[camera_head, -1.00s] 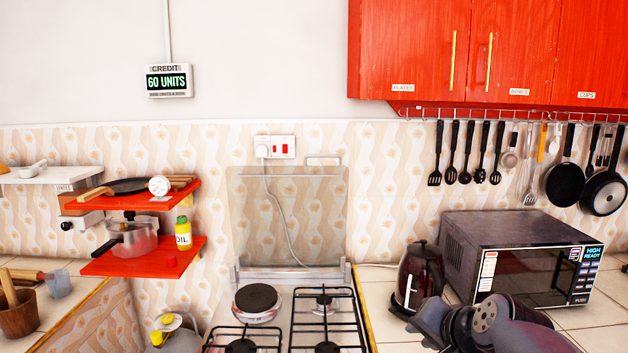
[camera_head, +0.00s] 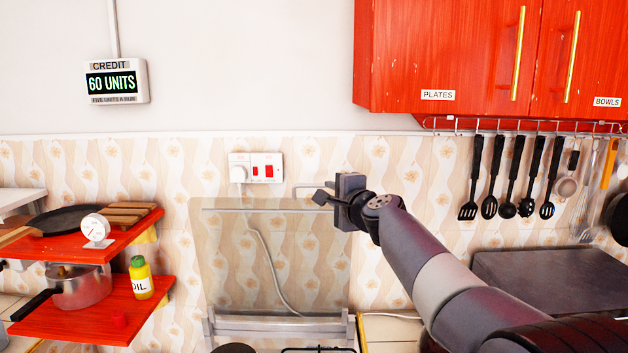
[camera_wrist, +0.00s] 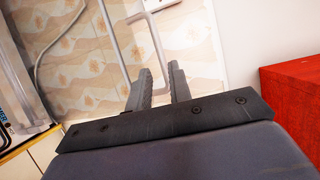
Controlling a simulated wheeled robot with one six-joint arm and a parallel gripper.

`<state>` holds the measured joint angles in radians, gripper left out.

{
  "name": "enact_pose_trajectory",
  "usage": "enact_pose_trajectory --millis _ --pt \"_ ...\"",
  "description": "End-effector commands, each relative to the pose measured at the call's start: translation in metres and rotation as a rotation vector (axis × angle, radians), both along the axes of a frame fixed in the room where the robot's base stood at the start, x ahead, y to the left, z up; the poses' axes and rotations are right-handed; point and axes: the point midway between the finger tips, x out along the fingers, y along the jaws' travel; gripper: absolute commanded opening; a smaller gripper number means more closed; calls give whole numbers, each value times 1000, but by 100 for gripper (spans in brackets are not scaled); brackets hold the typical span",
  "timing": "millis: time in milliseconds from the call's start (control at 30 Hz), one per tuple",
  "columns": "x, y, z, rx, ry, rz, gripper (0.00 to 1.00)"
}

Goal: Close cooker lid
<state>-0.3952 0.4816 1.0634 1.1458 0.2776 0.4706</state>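The cooker lid (camera_head: 228,262) is a clear glass panel standing upright behind the cooker, with a metal bar along its top edge. A thin metal handle (camera_head: 309,186) rises from the top right of the lid. My gripper (camera_head: 321,195) is at the right end of this handle, partly covering it. In the wrist view my gripper (camera_wrist: 163,78) has its two fingers apart, with a gap between them. The handle (camera_wrist: 156,42) lies just ahead of the fingertips or reaches between them; I cannot tell which. Only the back of the cooker (camera_head: 320,349) shows.
A socket (camera_head: 256,168) with a cable is on the wall behind the lid. Red shelves (camera_head: 95,318) with a pot (camera_head: 82,287) and an oil bottle (camera_head: 140,278) are at left. A red cabinet (camera_head: 440,60), hanging utensils (camera_head: 508,180) and a microwave (camera_head: 550,272) are at right.

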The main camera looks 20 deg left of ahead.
Motion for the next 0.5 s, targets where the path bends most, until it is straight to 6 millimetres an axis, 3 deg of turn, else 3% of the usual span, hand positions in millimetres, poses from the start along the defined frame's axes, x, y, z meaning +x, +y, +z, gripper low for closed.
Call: enact_pose_trajectory --millis 500 --pt "56 43 -4 -5 1 1 20"
